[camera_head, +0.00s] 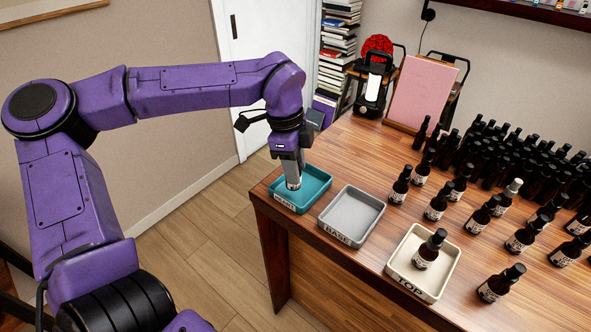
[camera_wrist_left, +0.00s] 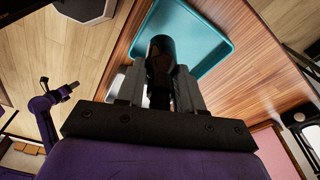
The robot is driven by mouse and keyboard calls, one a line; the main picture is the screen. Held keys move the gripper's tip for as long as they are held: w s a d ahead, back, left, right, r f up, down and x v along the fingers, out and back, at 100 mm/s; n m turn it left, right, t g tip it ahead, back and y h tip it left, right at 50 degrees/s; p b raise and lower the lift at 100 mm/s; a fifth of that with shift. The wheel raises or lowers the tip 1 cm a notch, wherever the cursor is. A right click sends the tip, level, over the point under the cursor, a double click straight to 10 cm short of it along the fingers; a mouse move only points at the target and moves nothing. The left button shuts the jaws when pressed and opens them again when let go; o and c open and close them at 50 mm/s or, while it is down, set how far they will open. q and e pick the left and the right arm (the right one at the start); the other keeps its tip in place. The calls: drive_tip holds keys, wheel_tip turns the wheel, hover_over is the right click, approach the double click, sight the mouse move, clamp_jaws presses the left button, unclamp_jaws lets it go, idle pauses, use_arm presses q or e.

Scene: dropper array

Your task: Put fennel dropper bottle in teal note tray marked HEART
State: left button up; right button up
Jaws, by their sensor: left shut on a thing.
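The teal tray (camera_head: 318,184) sits at the table's near left corner, with a partly readable label on its front. My left gripper (camera_head: 293,182) points down over the tray and is shut on a dark bottle. In the left wrist view the dark bottle (camera_wrist_left: 160,55) sits between the fingers (camera_wrist_left: 158,90), with the teal tray (camera_wrist_left: 205,28) beyond it. The bottle's label cannot be read, and whether it touches the tray floor cannot be told. Part of a purple arm of mine (camera_wrist_left: 43,108) shows at the left of the wrist view; its jaws are too small to judge.
A grey tray (camera_head: 352,213) marked BASE stands right of the teal one. A cream tray (camera_head: 400,262) marked TOP holds a dropper bottle (camera_head: 429,249). Many dark bottles (camera_head: 497,160) crowd the table's right side. A pink board (camera_head: 424,92) stands at the back.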

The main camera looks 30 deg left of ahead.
use_arm(q)
wheel_tip(320, 180, down, 3)
drive_tip(key=shift+w+a+f, duration=0.1)
drive_tip(key=shift+a+f, duration=0.05)
drive_tip(key=shift+f, duration=0.1)
drive_tip(key=o, duration=1.1)
drive_tip(key=shift+c, duration=0.2)
drive_tip(key=shift+r, duration=0.35)
drive_tip(key=r, duration=0.3)
drive_tip(key=a+r+b, duration=0.1)
drive_tip(key=r, duration=0.7)
drive_tip(key=shift+s+a+r, duration=0.25)
drive_tip(key=shift+s, duration=0.1)
